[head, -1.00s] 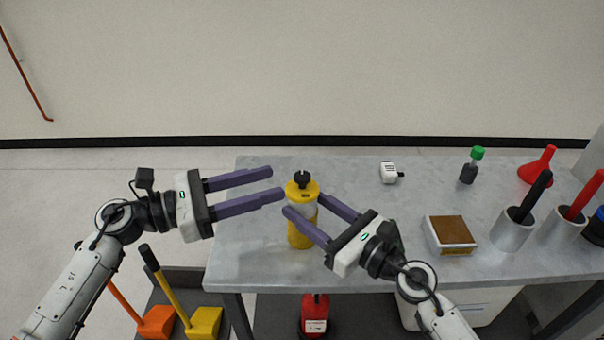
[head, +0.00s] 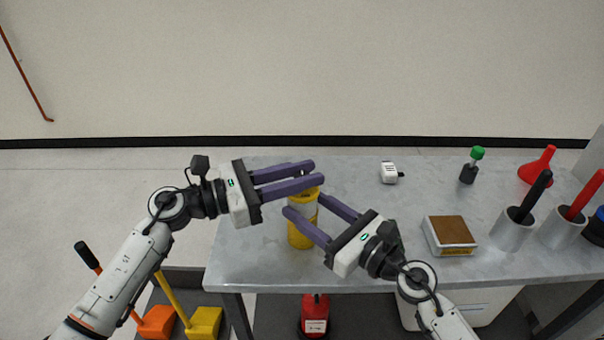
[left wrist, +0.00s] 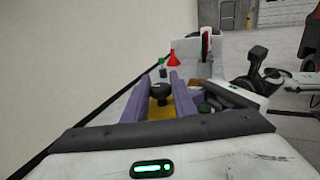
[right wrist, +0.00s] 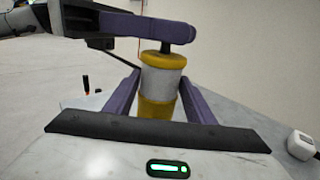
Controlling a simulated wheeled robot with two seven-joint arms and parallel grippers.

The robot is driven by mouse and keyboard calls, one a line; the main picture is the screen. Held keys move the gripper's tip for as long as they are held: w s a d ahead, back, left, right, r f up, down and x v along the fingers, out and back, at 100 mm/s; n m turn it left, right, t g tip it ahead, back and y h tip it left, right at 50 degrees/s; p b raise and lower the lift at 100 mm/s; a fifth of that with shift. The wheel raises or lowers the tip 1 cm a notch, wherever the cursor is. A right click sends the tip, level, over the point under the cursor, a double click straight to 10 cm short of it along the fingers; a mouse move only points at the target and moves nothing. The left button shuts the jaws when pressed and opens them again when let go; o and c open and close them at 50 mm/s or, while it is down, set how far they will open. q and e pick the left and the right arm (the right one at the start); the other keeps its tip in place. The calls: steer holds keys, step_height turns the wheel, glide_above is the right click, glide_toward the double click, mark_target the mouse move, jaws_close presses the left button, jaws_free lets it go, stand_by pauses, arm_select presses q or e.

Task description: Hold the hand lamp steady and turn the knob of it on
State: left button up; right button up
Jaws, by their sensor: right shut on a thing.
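The hand lamp (head: 301,238) stands upright near the front left of the table, yellow at its base and top with a paler middle. My right gripper (head: 305,204) is shut on its body; the right wrist view shows the lamp (right wrist: 162,80) between the two fingers. My left gripper (head: 317,173) is over the lamp's top, fingers pointing right, and hides the knob in the head view. In the left wrist view the black knob (left wrist: 159,90) lies between the left fingers, which look open around it. Whether they touch it I cannot tell.
The grey table (head: 350,270) holds a white device (head: 389,173), a green-capped bottle (head: 470,166), a red funnel (head: 537,166), a brown-topped box (head: 450,236) and metal cups (head: 512,232) with handles. The tabletop behind the lamp is clear.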

arm_select(q)
steer(key=shift+c, duration=1.1)
steer(key=shift+w+m+g, duration=0.1)
steer(key=shift+m+g, duration=0.2)
steer(key=shift+g, duration=0.2)
steer(key=shift+f+m+g+h, duration=0.1)
steer(key=shift+m+g+h, duration=0.25)
steer(key=shift+m+g, duration=1.05)
steer(key=shift+m+g+h, duration=0.35)
steer(key=shift+m+g, duration=0.45)
steer(key=shift+g, duration=1.2)
steer(key=shift+m+g, duration=0.5)
steer(key=shift+g, duration=0.3)
steer(key=o, duration=1)
